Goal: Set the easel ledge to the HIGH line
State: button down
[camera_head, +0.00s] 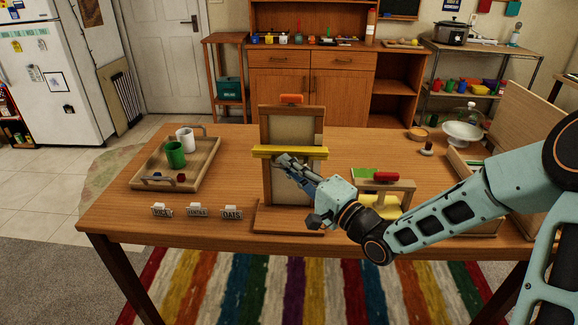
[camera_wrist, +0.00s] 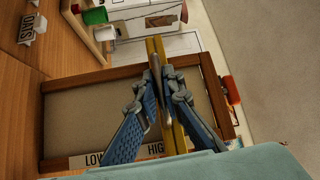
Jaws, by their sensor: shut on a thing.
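The easel (camera_head: 291,118) stands upright on the table, with a wooden frame, a pale panel and an orange-red piece on top. Its yellow ledge (camera_head: 310,153) lies level across the upper half of the panel. In the wrist view the easel frame (camera_wrist: 100,76) appears turned sideways, with a LOW label (camera_wrist: 92,160) and a HIGH label (camera_wrist: 155,149) along one side. The ledge (camera_wrist: 153,46) crosses close to the HIGH label. Fingers hide part of it, so exact alignment is unclear. My gripper (camera_head: 283,160) is shut on the ledge, also in the wrist view (camera_wrist: 160,75).
A wooden tray (camera_head: 205,167) with a green and a white cup stands left. Name blocks (camera_head: 197,210) line the table's front left. A glass-domed stand (camera_head: 463,133) is farther right.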

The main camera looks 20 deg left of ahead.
jog(key=c, duration=2.1)
grip_release()
jog(key=v, duration=1.2)
jog(key=shift+f, duration=0.2)
